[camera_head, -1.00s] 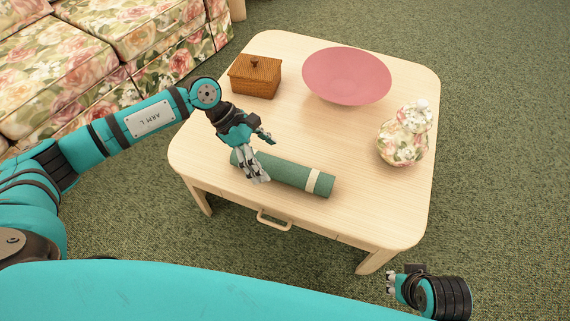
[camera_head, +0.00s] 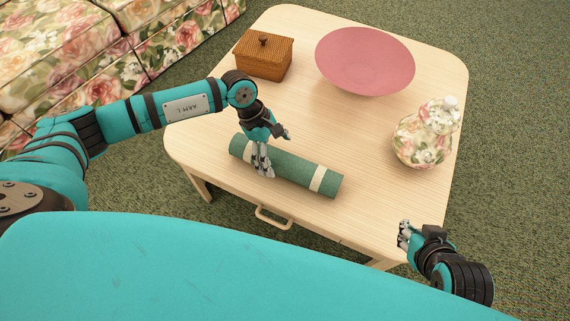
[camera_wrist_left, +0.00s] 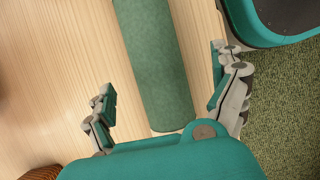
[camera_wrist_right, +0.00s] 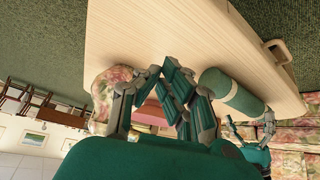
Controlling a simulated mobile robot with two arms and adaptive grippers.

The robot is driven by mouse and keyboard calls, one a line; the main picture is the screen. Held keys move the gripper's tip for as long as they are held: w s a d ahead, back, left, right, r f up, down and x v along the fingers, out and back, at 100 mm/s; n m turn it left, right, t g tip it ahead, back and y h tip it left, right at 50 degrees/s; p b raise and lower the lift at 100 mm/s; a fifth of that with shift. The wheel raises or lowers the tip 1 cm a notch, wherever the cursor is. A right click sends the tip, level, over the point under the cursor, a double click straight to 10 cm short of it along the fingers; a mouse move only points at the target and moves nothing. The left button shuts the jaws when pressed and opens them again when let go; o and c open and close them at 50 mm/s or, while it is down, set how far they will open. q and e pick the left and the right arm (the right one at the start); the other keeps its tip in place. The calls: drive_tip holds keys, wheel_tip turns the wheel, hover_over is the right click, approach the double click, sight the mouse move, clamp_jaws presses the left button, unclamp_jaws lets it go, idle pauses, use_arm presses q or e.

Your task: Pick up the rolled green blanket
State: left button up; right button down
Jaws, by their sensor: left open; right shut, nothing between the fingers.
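The rolled green blanket (camera_head: 295,170) lies near the front edge of the light wooden table, with a pale band around its right part. It also shows between my left fingers in the left wrist view (camera_wrist_left: 155,65) and in the right wrist view (camera_wrist_right: 232,93). My left gripper (camera_head: 266,158) is open above the left half of the blanket, one finger on each side in the left wrist view (camera_wrist_left: 163,100). I cannot tell whether it touches the blanket. My right gripper (camera_head: 403,236) is shut and empty off the table's front right corner; its fingers show in the right wrist view (camera_wrist_right: 165,85).
A floral sofa (camera_head: 70,50) is at the left. The table's middle is clear.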

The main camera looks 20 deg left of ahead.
sight(285, 165)
use_arm(q)
drive_tip(key=shift+x, duration=0.85)
drive_tip(key=b+x, duration=0.1)
drive_tip(key=x, duration=0.3)
drive_tip(key=shift+w+d+f+b, duration=0.1)
drive_tip(key=shift+w+f+b, duration=0.1)
drive_tip(key=shift+b, duration=0.1)
drive_tip(key=shift+f, duration=0.15)
use_arm(e)
drive_tip(key=w+a+r+t+y, duration=0.1)
drive_tip(key=w+a+r+t, duration=0.1)
drive_tip(key=w+r+t, duration=0.2)
drive_tip(key=w+r, duration=0.1)
drive_tip(key=w, duration=0.1)
drive_tip(key=shift+w+a+t, duration=0.3)
drive_tip(key=shift+w+t, duration=0.05)
drive_tip(key=shift+t, duration=0.05)
use_arm(q)
drive_tip(key=shift+c, duration=0.4)
drive_tip(key=c, duration=1.3)
